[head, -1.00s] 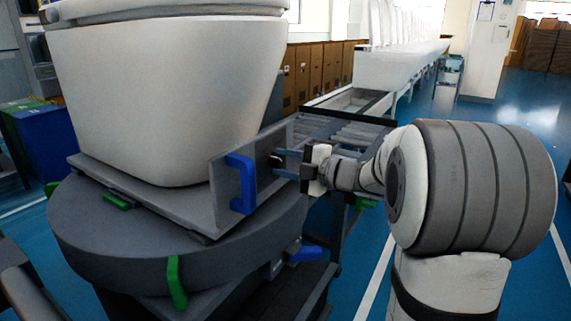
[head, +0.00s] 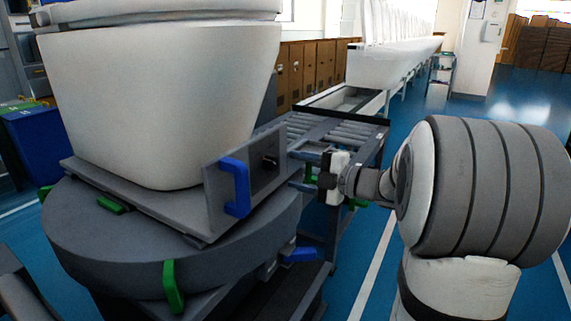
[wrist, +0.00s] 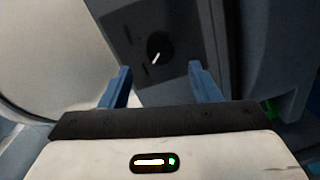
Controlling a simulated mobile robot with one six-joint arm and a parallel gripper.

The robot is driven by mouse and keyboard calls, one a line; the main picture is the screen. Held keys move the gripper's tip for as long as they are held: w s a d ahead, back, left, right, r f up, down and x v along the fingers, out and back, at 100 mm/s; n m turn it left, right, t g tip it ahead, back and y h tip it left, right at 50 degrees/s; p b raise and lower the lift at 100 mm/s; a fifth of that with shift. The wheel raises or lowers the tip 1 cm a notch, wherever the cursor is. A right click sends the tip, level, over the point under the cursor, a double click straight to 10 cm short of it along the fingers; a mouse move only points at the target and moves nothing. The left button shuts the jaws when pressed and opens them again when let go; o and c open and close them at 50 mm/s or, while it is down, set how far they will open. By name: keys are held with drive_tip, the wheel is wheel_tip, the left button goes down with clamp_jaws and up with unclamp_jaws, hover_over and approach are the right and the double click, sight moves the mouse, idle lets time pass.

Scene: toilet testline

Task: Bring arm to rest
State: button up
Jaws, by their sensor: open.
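My gripper (head: 307,172) is at the end of my arm in the middle of the head view, to the right of a grey panel (head: 245,190). In the wrist view its two blue fingers (wrist: 160,85) are apart with nothing between them. A dark round knob (wrist: 158,47) with a white mark is on the panel, seen beyond the fingers. The knob also shows in the head view (head: 268,162), with a visible gap between it and my gripper.
A white toilet (head: 160,100) stands on a grey round turntable (head: 130,248) at the left. A blue handle (head: 236,187) sticks out from the panel. A roller conveyor (head: 335,133) runs behind my gripper. Blue floor (head: 440,130) lies open at the right.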

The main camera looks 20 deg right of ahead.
drive_tip(key=shift+v, duration=1)
wheel_tip(320, 180, up, 13)
drive_tip(key=d+m+t+h+p, duration=0.2)
drive_tip(key=d+m+h+p, duration=0.1)
drive_tip(key=m+h+p, duration=1.1)
drive_tip(key=s+a+m+g+p, duration=0.3)
drive_tip(key=s+g+p, duration=0.1)
drive_tip(key=s, duration=0.4)
drive_tip(key=s+a+m+g+y+p, duration=0.1)
drive_tip(key=s+a+m+g+p, duration=0.2)
drive_tip(key=s, duration=0.4)
drive_tip(key=s+a+m+g+p, duration=0.4)
drive_tip(key=s+p, duration=0.3)
drive_tip(key=s, duration=0.1)
drive_tip(key=shift+s+r+g+y, duration=0.3)
drive_tip(key=shift+s+r+g, duration=0.05)
drive_tip(key=shift+r+g, duration=0.05)
